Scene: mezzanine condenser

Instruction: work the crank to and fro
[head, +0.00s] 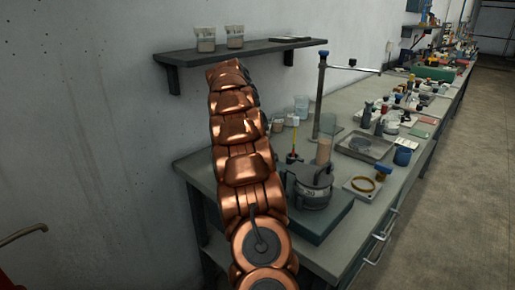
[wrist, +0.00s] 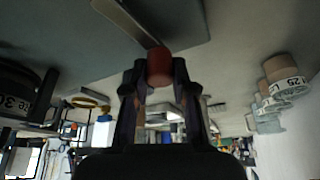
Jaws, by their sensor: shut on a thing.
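In the wrist view, my gripper (wrist: 160,75) has its two dark fingers closed on a short reddish-brown knob (wrist: 159,62), which looks like the crank's handle. A flat grey bar (wrist: 126,22) runs from the knob to the top edge and looks like the crank's arm. The knob sits between the fingertips. The rest of the crank is out of frame. In the head view my copper arm stands in front, and the gripper and crank are hidden behind it.
In the head view a dark round pot (head: 313,187) stands on the grey bench (head: 345,112), near a post with a blue top (head: 322,85). A shallow tray (head: 365,146) and several bottles stand farther along. A wall shelf (head: 250,50) holds two beakers. The floor at right is clear.

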